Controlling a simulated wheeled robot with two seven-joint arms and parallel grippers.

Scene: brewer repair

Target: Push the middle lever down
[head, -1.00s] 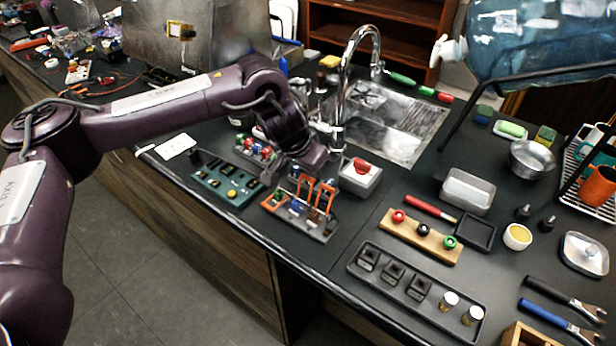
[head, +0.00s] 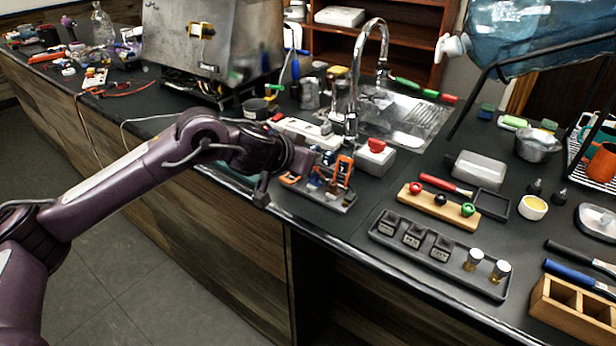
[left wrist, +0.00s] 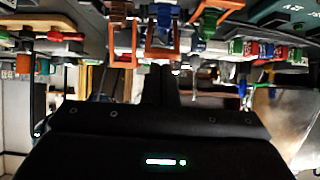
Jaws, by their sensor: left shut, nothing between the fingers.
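The lever panel (head: 325,203) is a dark tray with orange frames and coloured levers near the counter's front edge. One orange frame (head: 344,170) stands upright at its right; my arm partly hides its left side. In the left wrist view, which is upside down, the middle orange frame (left wrist: 162,42) holds a blue lever (left wrist: 163,14). A green lever (left wrist: 207,22) is to its right and another orange frame (left wrist: 122,55) to its left. My left gripper (head: 263,191) is shut and empty, at the panel's front-left side. Its fingers (left wrist: 160,82) line up with the middle frame; contact is unclear.
A white box with a red button (head: 376,160) stands right of the panel. A board with coloured knobs (head: 437,202) and a dark tray (head: 440,255) lie further right. The sink (head: 400,115) is behind. Floor space in front of the counter is free.

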